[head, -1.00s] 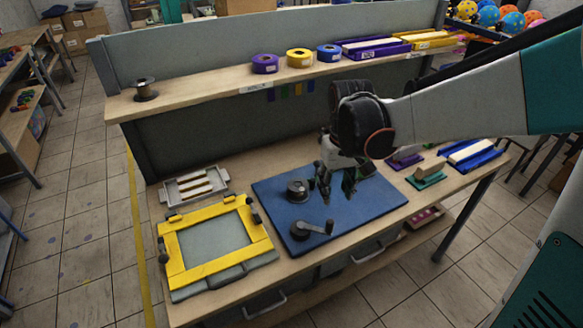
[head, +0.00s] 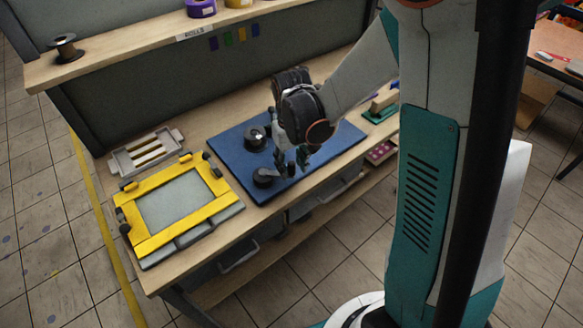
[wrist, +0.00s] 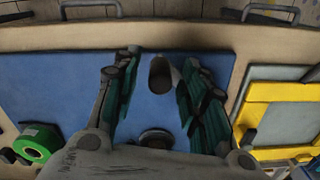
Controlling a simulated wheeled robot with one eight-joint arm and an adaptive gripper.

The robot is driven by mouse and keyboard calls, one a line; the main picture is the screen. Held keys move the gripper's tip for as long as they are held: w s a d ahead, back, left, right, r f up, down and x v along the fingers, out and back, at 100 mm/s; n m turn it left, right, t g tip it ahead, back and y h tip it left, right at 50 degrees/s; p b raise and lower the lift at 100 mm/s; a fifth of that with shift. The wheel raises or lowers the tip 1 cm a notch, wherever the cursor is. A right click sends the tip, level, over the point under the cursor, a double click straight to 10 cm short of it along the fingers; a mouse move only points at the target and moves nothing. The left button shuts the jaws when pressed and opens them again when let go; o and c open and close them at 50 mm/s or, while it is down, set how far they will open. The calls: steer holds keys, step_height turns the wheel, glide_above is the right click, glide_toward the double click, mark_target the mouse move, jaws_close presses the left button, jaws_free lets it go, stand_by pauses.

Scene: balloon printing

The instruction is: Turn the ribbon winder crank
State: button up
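The ribbon winder stands on a blue board (head: 217,151) on the workbench. Its dark spool (head: 255,137) is toward the back, and its dark crank (head: 265,177) is nearer the front edge. My gripper (head: 291,164) points down at the right side of the crank, low over the board. In the wrist view, my gripper's fingers (wrist: 162,62) are apart, with a grey rounded knob (wrist: 160,72) between them, seemingly the crank's handle. Gaps show on both sides of it. The rest of the crank is hidden in that view. The spool (wrist: 155,138) shows partly below.
A yellow frame (head: 148,238) lies left of the board, with a pale tray (head: 145,155) behind it. A shelf (head: 120,57) with rolls runs along the back. A green block (head: 380,113) is at the right. A green roll (wrist: 37,143) shows in the wrist view.

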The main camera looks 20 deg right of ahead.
steer(key=shift+f, duration=0.4)
jaws_close()
steer(key=shift+s, duration=0.1)
